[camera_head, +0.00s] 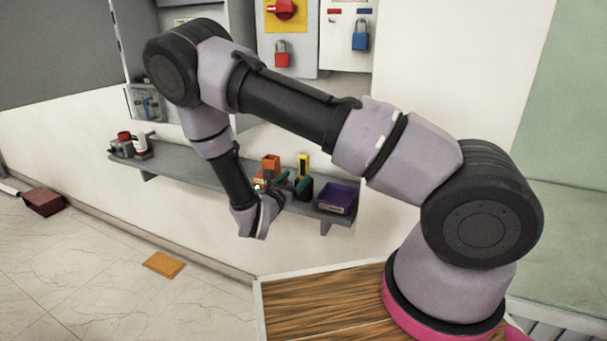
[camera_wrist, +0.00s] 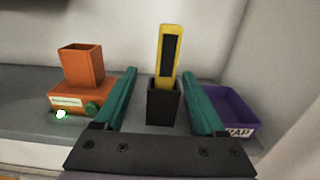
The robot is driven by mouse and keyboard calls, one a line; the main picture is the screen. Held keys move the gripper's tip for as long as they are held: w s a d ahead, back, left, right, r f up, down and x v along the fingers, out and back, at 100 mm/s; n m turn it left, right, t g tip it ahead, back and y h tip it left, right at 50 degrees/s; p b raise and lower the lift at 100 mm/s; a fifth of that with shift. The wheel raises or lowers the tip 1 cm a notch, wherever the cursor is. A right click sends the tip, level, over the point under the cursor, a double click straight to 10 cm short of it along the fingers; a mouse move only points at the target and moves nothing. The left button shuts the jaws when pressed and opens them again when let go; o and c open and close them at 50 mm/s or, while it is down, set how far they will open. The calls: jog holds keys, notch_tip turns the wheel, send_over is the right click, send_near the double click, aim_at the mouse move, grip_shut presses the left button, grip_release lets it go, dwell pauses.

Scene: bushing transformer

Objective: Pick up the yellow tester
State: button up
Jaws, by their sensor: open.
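The yellow tester (camera_wrist: 167,55), with a dark face, stands upright in a small black holder (camera_wrist: 163,104) on the grey shelf. In the head view the tester (camera_head: 304,166) shows above its holder, to the right of my gripper. My gripper (camera_wrist: 158,82) is open and empty, with its two green fingers apart. In the wrist view the tester and holder appear between the fingers, beyond the gripper's black base. The fingers do not visibly touch the tester. In the head view my gripper (camera_head: 288,183) is at the shelf, partly covering the items there.
An orange block with an open orange cup (camera_wrist: 82,68) stands left of the holder. A purple tray (camera_wrist: 228,112) sits to its right. The shelf (camera_head: 185,165) runs along the wall, with mugs (camera_head: 138,143) at its left end. Padlocked boxes (camera_head: 283,52) hang above.

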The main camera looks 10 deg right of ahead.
aim_at(303, 175)
jog(key=x, duration=0.4)
jog(key=shift+d+f, duration=0.3)
jog(key=shift+d, duration=0.2)
jog(key=shift+w+d, duration=0.2)
jog(key=shift+w, duration=0.1)
grip_shut()
